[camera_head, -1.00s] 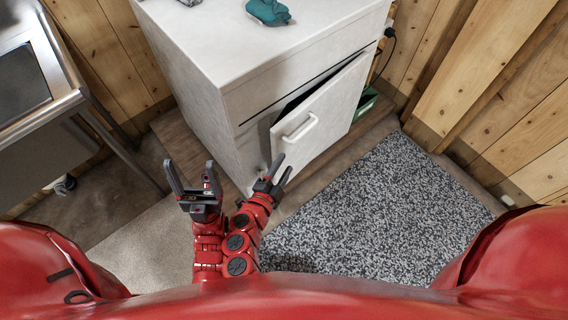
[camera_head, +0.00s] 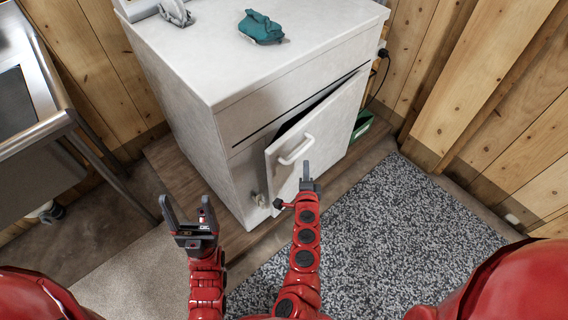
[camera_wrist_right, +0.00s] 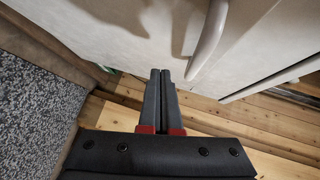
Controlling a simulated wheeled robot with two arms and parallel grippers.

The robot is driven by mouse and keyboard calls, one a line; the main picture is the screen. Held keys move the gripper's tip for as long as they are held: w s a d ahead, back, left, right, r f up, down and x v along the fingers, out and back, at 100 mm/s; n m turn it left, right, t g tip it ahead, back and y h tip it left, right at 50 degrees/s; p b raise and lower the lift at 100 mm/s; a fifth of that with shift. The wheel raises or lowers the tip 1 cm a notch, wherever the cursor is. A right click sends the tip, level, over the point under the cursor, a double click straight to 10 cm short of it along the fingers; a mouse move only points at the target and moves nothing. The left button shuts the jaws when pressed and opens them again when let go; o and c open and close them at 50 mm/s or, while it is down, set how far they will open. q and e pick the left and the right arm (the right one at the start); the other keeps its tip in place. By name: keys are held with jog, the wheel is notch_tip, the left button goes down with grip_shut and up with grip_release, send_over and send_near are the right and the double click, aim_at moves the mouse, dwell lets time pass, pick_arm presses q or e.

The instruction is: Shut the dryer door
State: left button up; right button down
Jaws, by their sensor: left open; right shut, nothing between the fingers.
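The white dryer (camera_head: 185,110) stands against the plank wall, and its front door (camera_head: 325,125) is ajar, with a dark gap along its top and left edges. A white bar handle (camera_head: 296,150) sits on the door; in the right wrist view the handle (camera_wrist_right: 208,42) is just above the fingertips. My right gripper (camera_head: 306,170) is shut and empty, in front of the door just below the handle; its fingers (camera_wrist_right: 160,75) point at the door face. Whether they touch it I cannot tell. My left gripper (camera_head: 188,212) is open and empty, to the left of the door, above the floor.
A teal cloth (camera_head: 261,27) and a grey item (camera_head: 175,12) lie on the dryer top. A metal sink stand (camera_head: 40,140) is at the left. A speckled rug (camera_head: 400,220) covers the floor at right. A green box (camera_head: 362,124) stands beyond the door.

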jog(key=w+d+r+t+y+b, duration=0.1)
jog(key=d+y+b, duration=0.2)
jog(key=y, duration=0.1)
jog(key=n+g+y+b, duration=0.3)
jog(key=n+y+b, duration=0.2)
jog(key=n+y, duration=0.45)
send_near(276, 152)
jog(key=shift+m+y, duration=0.35)
jog(key=x, duration=0.3)
jog(key=p+x, duration=0.1)
jog(key=x, duration=0.3)
jog(key=shift+d+f, duration=0.15)
jog(key=shift+f, duration=0.1)
